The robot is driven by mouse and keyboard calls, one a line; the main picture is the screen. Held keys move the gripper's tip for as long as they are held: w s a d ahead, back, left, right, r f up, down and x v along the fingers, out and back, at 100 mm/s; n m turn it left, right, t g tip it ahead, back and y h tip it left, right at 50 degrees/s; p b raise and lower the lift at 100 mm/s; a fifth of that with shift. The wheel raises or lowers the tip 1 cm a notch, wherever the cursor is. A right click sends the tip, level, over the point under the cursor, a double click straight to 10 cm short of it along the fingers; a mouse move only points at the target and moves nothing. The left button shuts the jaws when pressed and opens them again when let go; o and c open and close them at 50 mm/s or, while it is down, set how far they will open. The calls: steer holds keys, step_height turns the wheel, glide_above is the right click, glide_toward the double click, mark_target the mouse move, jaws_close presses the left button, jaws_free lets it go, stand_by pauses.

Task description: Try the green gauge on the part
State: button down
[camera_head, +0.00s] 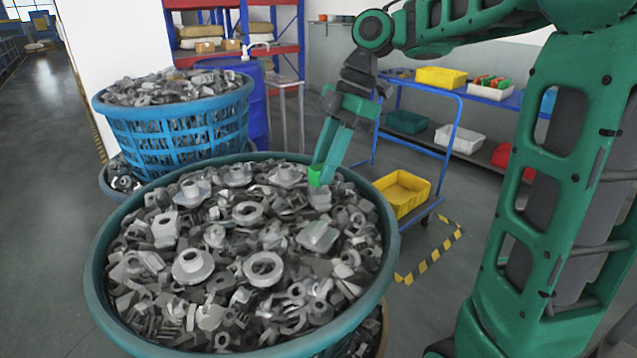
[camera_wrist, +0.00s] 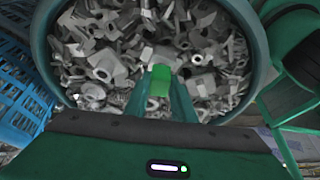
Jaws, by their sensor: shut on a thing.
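My gripper (camera_head: 325,172) is shut on the small bright green gauge (camera_head: 314,177) and points down over the back right of a round basket (camera_head: 101,262) full of grey metal parts. In the wrist view the green gauge (camera_wrist: 160,79) stands between the two fingers of my gripper (camera_wrist: 161,100). A grey metal part (camera_head: 320,198) lies just below the gauge in the head view. I cannot tell whether the gauge touches it. Several flanged, ring-shaped parts lie on top of the heap, such as one at the front (camera_head: 193,265). Which part is meant is not clear.
A blue basket (camera_head: 180,135) heaped with parts stands behind on the left, near a blue drum (camera_head: 257,105). A blue trolley (camera_head: 456,130) with bins stands behind on the right, a yellow bin (camera_head: 402,192) low beside it.

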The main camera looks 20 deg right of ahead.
steer(key=shift+r, duration=1.5)
